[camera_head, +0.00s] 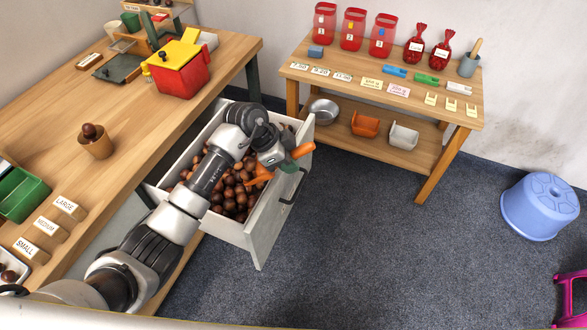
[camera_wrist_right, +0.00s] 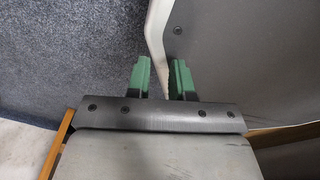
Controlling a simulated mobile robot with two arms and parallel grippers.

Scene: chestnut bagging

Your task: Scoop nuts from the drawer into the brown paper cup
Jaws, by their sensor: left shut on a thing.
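The open white drawer (camera_head: 268,228) under the counter holds many brown nuts (camera_head: 232,192). My left gripper (camera_head: 278,157) is over the drawer's right part and shut on an orange scoop (camera_head: 302,150). The scoop's handle end sticks out to the right, and its other orange end (camera_head: 258,177) is low at the nuts. The gripper and arm hide part of the scoop, so I cannot tell its load. The brown paper cup (camera_head: 97,146) stands upright on the counter with nuts showing at its top.
A red box with a yellow lid (camera_head: 180,75) stands on the wooden counter (camera_head: 135,115). Size-labelled blocks (camera_head: 47,226) and a green bin (camera_head: 22,193) are at the counter's left. A shelf table (camera_head: 410,140) with red containers stands at the back right. Open floor lies right of the drawer.

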